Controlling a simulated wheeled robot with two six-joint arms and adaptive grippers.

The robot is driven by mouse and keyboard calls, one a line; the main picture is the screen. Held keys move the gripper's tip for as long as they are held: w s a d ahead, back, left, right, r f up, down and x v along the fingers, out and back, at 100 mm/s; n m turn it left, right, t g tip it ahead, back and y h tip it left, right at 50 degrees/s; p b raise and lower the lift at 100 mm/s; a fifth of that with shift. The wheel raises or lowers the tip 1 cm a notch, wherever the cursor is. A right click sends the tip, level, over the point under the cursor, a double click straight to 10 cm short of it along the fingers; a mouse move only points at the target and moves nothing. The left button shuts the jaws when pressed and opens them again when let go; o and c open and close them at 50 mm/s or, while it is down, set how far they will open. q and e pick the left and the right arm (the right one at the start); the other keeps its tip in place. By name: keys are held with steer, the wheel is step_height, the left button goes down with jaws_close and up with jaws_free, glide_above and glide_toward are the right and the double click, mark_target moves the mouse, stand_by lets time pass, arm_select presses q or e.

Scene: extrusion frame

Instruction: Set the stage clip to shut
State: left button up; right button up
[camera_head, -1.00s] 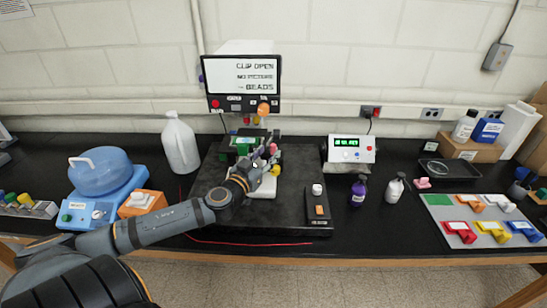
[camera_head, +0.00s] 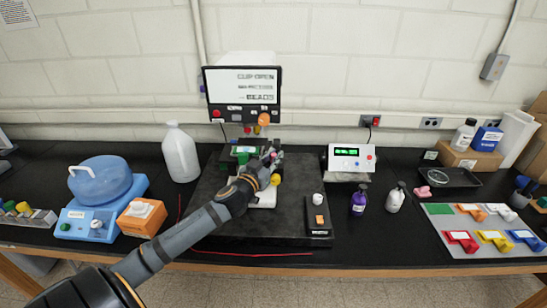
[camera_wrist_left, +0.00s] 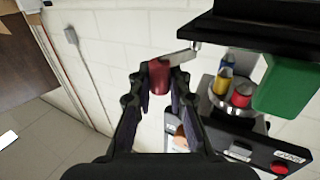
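The microscope-like instrument (camera_head: 241,98) stands at the back of the dark slab, and its screen reads "CLIP OPEN". A green stage part (camera_head: 243,151) sits below its turret; it also shows green in the left wrist view (camera_wrist_left: 288,88). The stage clip appears as a thin metal lever (camera_wrist_left: 184,57) with a red knob (camera_wrist_left: 159,78). My left gripper (camera_head: 272,157) is beside the stage's right side. In the left wrist view its fingertips (camera_wrist_left: 160,72) lie against both sides of the red knob. My arm hides part of the stage in the head view. My right gripper is not in view.
Turret objectives (camera_wrist_left: 230,93) hang close to the stage. A small box with an orange switch (camera_head: 319,219) is on the slab's right. A power supply (camera_head: 351,158) and bottles stand further right. A white jug (camera_head: 181,153) and blue tank (camera_head: 99,178) are left.

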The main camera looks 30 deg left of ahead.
arm_select(q)
jaws_close()
steer(key=shift+w+n+y+b, duration=0.1)
steer(key=shift+n+y+b, duration=0.25)
steer(key=shift+y, duration=0.15)
steer(key=shift+w+d+f+n+y+b, duration=0.15)
steer(key=shift+w+n+y+b, duration=0.05)
steer(key=shift+n+y+b, duration=0.45)
steer(key=shift+w+n+g+y+b, duration=0.65)
steer(key=shift+n+g+y+b, duration=1.25)
steer(key=shift+b, duration=0.95)
steer(key=shift+w+n+g+y+b, duration=0.6)
steer(key=shift+n+g+y+b, duration=0.85)
steer(key=shift+y+b, duration=1.1)
steer(key=shift+w+n+g+y+b, duration=0.65)
steer(key=shift+n+g+y+b, duration=1)
steer(key=shift+b, duration=1.5)
steer(key=shift+a+g, duration=0.2)
steer(key=shift+g, duration=0.1)
